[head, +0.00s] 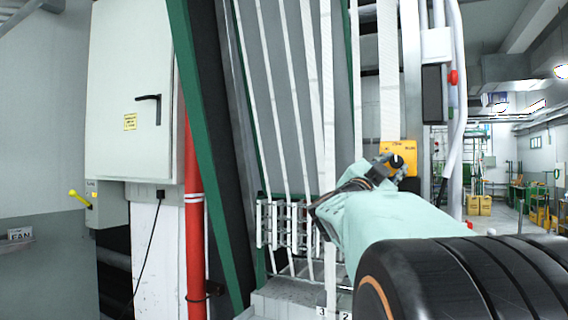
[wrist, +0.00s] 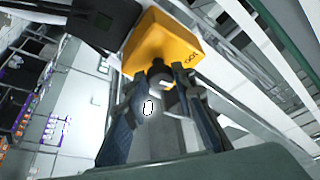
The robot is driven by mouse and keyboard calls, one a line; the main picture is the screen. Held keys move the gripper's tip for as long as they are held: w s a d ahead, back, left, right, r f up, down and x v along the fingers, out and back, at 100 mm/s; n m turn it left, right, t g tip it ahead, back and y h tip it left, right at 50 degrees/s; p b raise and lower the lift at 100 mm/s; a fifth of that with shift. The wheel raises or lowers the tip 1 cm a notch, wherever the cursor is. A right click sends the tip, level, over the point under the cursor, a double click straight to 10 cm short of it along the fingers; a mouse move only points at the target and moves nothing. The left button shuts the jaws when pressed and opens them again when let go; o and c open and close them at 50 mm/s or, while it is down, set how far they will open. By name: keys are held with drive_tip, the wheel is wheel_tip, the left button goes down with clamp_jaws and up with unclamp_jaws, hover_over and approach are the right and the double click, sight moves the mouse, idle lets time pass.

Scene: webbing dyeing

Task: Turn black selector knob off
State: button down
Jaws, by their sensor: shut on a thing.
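The black selector knob (wrist: 159,74) sticks out from the face of a small yellow box (wrist: 166,42) in the wrist view. My gripper (wrist: 160,88) has its two dark fingers closed around the knob, one on each side. In the head view the yellow box (head: 408,149) is right of centre, behind the end of my arm. My gripper (head: 391,167) is at its lower face there, with the black knob (head: 396,161) at the fingertips. A pale mark shows on the knob. The fingers hide part of it, so I cannot tell its setting for sure.
A grey cabinet (head: 135,90) and a red pipe (head: 193,220) stand further left.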

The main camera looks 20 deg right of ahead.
drive_tip(key=shift+r+m+g, duration=0.1)
drive_tip(key=shift+m+g, duration=0.3)
drive_tip(key=shift+m, duration=0.2)
drive_tip(key=c, duration=1.6)
unclamp_jaws()
wheel_tip(320, 180, up, 10)
